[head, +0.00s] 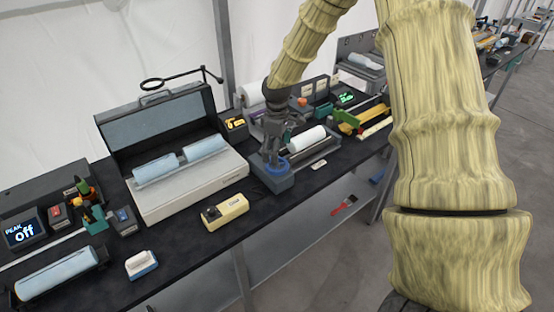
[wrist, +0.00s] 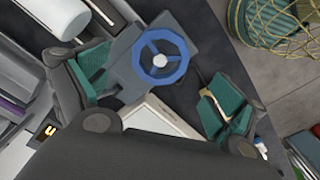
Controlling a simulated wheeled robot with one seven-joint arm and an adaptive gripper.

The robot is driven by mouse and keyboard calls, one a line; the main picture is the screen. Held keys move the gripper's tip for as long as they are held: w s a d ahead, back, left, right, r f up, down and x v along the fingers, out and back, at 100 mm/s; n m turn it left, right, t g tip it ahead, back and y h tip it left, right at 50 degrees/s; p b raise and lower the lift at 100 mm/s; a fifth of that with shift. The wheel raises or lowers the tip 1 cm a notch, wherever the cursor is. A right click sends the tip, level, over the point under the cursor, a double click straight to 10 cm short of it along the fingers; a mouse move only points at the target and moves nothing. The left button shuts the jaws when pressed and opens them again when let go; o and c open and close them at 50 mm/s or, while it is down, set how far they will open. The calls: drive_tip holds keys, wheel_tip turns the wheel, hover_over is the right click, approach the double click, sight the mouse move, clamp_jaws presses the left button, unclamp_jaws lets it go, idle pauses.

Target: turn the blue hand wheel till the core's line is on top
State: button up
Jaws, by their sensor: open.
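The blue hand wheel (head: 274,167) sits on a grey block near the table's front edge. In the wrist view the wheel (wrist: 161,55) shows its spokes and pale hub. My gripper (head: 272,150) is over it, pointing down. In the wrist view my gripper (wrist: 158,84) is open, with one teal-padded finger on each side below the wheel, and nothing is held. A white roll (head: 306,139), which looks like the core, lies in a cradle to the right of the wheel. I cannot make out its line in the head view.
A cream box (head: 225,211) stands on the table to the left of the wheel. A large open-lidded machine (head: 190,185) with pale rolls is further left. Green and yellow tools (head: 358,117) lie to the right. A netted basket (wrist: 275,20) stands beyond the table edge.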

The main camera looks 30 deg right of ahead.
drive_tip(key=shift+r, duration=2.65)
